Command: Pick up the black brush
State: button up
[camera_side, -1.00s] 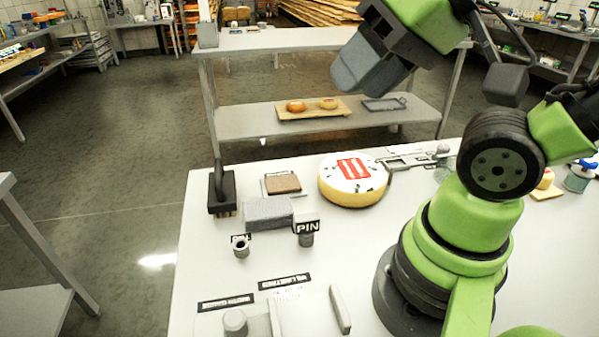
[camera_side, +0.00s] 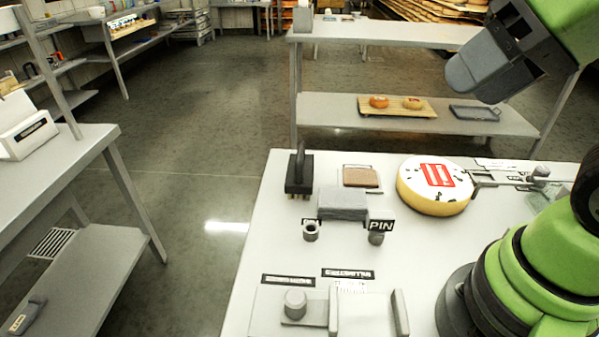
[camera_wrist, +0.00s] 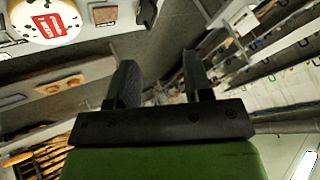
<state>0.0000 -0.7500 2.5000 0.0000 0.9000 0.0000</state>
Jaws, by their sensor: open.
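The black brush (camera_side: 299,178) stands upright at the far left corner of the white table, bristles down and handle up. In the wrist view a dark shape at the top edge, which looks like the brush (camera_wrist: 147,12), is partly cut off. My gripper (camera_side: 474,78) is high above the table's back right in the side view, well apart from the brush. In the wrist view my gripper (camera_wrist: 158,68) has its two fingers spread with nothing between them.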

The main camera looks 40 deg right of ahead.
jog(key=shift+w, duration=0.1)
jog(key=n+g+h, duration=0.3)
jog(key=n+h, duration=0.1)
jog(key=n, duration=2.7)
send_over(301, 155)
jog(key=s, duration=0.2)
notch_tip(301, 155, down, 20)
jog(key=shift+w+a+r, duration=0.1)
jog(key=shift+r, duration=0.1)
jog(key=shift+a+x, duration=0.15)
jog(key=shift+x, duration=0.9)
jog(key=shift+a+x, duration=0.2)
jog(key=shift+x, duration=0.8)
jog(key=shift+a+x, duration=0.15)
jog(key=shift+x, duration=0.9)
jog(key=shift+d+f, duration=0.1)
